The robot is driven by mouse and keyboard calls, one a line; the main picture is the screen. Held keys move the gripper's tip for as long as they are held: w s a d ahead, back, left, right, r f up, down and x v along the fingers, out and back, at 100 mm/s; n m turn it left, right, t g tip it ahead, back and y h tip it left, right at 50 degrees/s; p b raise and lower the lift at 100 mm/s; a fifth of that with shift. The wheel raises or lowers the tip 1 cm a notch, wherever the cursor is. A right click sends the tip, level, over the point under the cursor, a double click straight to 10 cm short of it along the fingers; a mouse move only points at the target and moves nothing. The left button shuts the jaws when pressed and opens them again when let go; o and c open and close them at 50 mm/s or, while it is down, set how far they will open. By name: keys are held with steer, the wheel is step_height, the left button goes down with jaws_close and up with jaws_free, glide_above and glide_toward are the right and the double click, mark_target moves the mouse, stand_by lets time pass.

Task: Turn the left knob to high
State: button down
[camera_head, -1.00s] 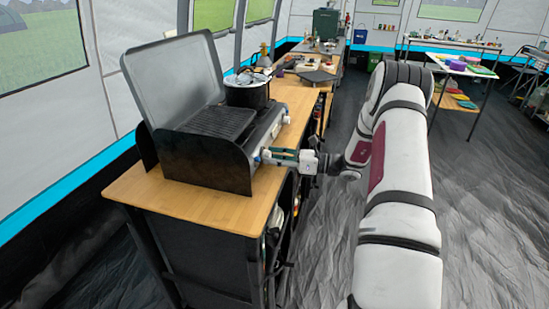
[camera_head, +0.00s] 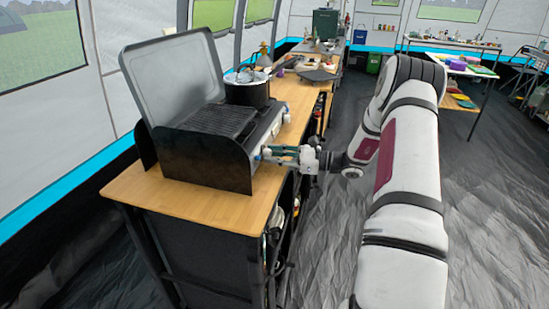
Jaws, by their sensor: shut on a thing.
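A camp stove (camera_head: 205,165) with its grey lid (camera_head: 172,75) raised stands on the wooden counter, with its front panel facing right. My gripper (camera_head: 263,154) reaches in from the right to the near end of that panel. Its fingers are closed at the left knob, which they mostly hide. The knob's exact setting cannot be read. A small pale knob (camera_head: 286,117) shows farther along the panel.
A black pot (camera_head: 246,88) stands on the far burner. The wooden counter (camera_head: 205,207) is bare in front of the stove. Other kitchen things stand farther along it. Dark floor (camera_head: 490,200) lies open to the right.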

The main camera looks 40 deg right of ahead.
steer(key=n+b, duration=0.1)
steer(key=n, duration=0.3)
steer(key=shift+n, duration=0.3)
steer(key=shift+n+h+b, duration=0.3)
steer(key=shift+n+b, duration=0.95)
steer(key=shift+n, duration=1.15)
steer(key=shift+r, duration=0.1)
steer(key=c, duration=1.2)
jaws_free()
steer(key=shift+c, duration=0.2)
steer(key=shift+d, duration=0.1)
steer(key=v, duration=1.2)
